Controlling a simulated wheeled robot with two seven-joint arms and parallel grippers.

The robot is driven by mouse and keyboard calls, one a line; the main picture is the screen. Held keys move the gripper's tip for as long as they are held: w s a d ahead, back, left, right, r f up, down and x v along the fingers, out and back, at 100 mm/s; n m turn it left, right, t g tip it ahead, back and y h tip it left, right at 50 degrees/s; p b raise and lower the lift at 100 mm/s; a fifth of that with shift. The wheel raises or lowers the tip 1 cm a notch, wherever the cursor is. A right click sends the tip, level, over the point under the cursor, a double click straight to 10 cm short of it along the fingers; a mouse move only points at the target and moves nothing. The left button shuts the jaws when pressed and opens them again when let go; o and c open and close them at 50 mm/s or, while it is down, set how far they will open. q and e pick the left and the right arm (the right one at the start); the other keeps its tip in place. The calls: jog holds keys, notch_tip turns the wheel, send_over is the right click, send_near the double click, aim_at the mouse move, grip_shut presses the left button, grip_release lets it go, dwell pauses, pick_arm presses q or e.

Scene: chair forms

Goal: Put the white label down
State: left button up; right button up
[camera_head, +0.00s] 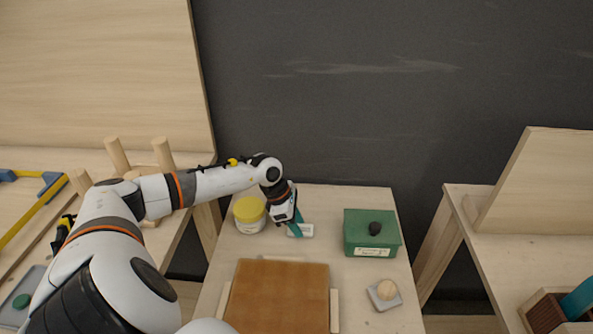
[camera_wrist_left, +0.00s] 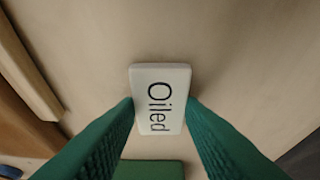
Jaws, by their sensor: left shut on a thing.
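The white label (camera_wrist_left: 160,90) reads "Oiled" and sits between the green fingers of my left gripper (camera_wrist_left: 160,112) in the wrist view. The fingers are shut on its two sides. In the head view my left gripper (camera_head: 297,224) is low over the middle table, with the white label (camera_head: 307,231) showing at its fingertips. The label is close to the tabletop; I cannot tell whether it touches. My right gripper is not in view.
A yellow-lidded tub (camera_head: 249,213) stands just left of the gripper. A green box (camera_head: 360,246) with a black knob is to the right. A brown board (camera_head: 278,298) lies in front. A small grey dish (camera_head: 385,303) with a pale ball sits at front right.

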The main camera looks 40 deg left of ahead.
pick_arm(q)
jog(key=o, duration=1)
jog(key=shift+c, duration=0.2)
jog(key=shift+r, duration=0.1)
jog(key=shift+a+r, duration=0.15)
jog(key=shift+r, duration=0.1)
jog(key=b+v, duration=0.1)
jog(key=v, duration=1)
jog(key=shift+s+r, duration=0.15)
jog(key=shift+s, duration=0.05)
